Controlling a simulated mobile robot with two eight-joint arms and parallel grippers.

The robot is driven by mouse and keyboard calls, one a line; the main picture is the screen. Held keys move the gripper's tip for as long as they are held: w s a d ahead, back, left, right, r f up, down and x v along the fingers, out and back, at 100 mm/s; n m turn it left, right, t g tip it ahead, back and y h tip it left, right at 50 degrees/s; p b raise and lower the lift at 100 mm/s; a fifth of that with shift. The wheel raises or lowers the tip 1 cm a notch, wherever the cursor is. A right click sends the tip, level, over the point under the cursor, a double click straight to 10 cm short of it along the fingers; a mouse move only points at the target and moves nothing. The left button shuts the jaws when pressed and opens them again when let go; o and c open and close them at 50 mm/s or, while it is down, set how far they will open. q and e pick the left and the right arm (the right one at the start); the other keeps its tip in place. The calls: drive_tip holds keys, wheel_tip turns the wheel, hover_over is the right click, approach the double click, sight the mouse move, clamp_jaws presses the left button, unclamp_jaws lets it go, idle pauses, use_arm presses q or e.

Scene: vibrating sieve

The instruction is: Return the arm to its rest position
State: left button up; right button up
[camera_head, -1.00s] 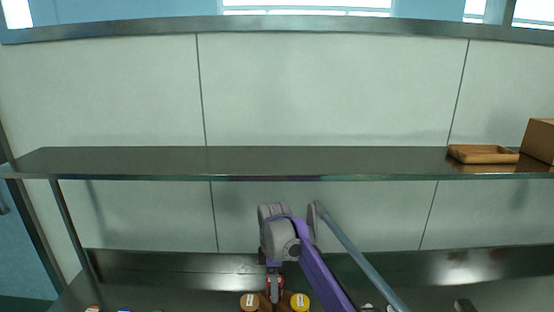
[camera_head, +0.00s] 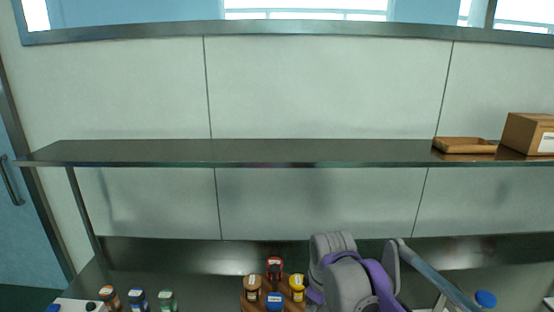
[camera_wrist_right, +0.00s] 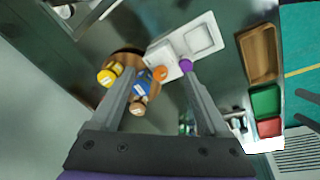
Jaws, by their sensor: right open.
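My right arm (camera_head: 345,275), grey and purple, shows at the bottom centre-right of the head view, in front of the lower counter. Its gripper is hidden or out of frame there. In the right wrist view my right gripper (camera_wrist_right: 158,76) has its two fingers spread wide with nothing held between them. Beyond the fingers are a yellow jar (camera_wrist_right: 109,74), a blue jar (camera_wrist_right: 144,82) and a brown-capped jar (camera_wrist_right: 138,106) at a round wooden holder (camera_wrist_right: 122,56). The fingers appear to be apart from them. My left gripper is in neither view.
In the head view, red (camera_head: 275,266), brown (camera_head: 252,288) and yellow (camera_head: 297,287) capped jars stand at the wooden holder. More jars (camera_head: 137,299) stand at left. A shelf (camera_head: 250,152) spans above, with a wooden tray (camera_head: 465,145) and box (camera_head: 528,134). A white device (camera_wrist_right: 165,52) lies beyond the fingers.

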drive_tip(key=s+d+f+m+t, duration=0.1)
drive_tip(key=s+d+f+m, duration=0.1)
drive_tip(key=s, duration=0.5)
drive_tip(key=s+d+f+m+t, duration=0.1)
drive_tip(key=s+d+f+m, duration=0.2)
drive_tip(key=s, duration=0.4)
drive_tip(key=s+d+f+m+t, duration=0.1)
drive_tip(key=s+d+f+m, duration=0.2)
drive_tip(key=s+f+m, duration=0.2)
drive_tip(key=shift+s+d, duration=0.25)
drive_tip(key=shift+s, duration=0.8)
